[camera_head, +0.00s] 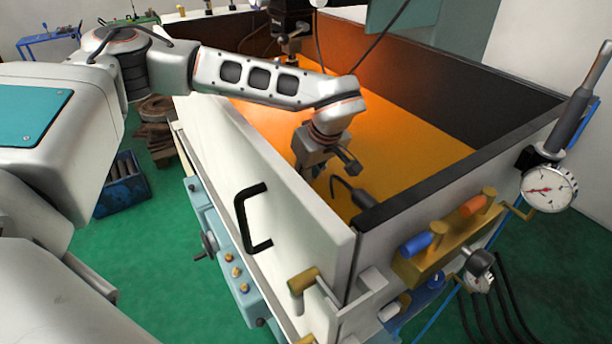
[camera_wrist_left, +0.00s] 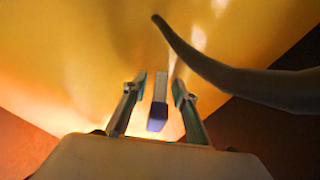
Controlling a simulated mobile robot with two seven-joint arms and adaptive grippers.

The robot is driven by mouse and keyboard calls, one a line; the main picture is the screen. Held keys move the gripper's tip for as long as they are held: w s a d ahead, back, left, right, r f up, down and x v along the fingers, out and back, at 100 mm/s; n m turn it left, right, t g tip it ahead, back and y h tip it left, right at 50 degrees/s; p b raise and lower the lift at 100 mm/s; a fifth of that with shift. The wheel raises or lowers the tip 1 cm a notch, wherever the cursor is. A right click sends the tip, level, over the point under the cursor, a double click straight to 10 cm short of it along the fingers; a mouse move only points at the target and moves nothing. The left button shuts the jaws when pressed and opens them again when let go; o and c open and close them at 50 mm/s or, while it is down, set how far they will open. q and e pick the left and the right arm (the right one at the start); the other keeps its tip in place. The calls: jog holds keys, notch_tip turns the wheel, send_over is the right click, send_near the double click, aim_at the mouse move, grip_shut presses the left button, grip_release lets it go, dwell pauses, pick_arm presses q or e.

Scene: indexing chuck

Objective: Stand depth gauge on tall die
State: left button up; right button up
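My left gripper (camera_head: 331,168) reaches over the wall into the orange-floored enclosure. In the left wrist view its two fingers (camera_wrist_left: 155,92) are spread apart. A narrow upright-looking block (camera_wrist_left: 158,103), grey with a dark bluish end, shows between them with gaps on both sides. I cannot tell whether it is the tall die or the depth gauge, or how far below the fingers it is. In the head view the arm and the enclosure wall hide it. A round dial gauge (camera_head: 548,188) sits at the right outside corner; I cannot tell whether it is the depth gauge. My right gripper is not in view.
A dark curved hose (camera_head: 352,190) rises close beside the gripper and also crosses the left wrist view (camera_wrist_left: 240,80). The white front panel (camera_head: 275,185) with a black handle stands below my arm. A black machine head (camera_head: 291,18) hangs at the back. Orange floor (camera_head: 420,150) is clear to the right.

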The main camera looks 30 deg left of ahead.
pick_arm(q)
jog(key=shift+r, duration=0.25)
jog(key=b+v, duration=0.1)
jog(key=v, duration=1)
jog(key=shift+d+r, duration=0.15)
jog(key=shift+r, duration=0.2)
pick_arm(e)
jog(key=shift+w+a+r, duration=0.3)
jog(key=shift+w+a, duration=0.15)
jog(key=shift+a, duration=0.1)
pick_arm(q)
jog(key=shift+s, duration=0.1)
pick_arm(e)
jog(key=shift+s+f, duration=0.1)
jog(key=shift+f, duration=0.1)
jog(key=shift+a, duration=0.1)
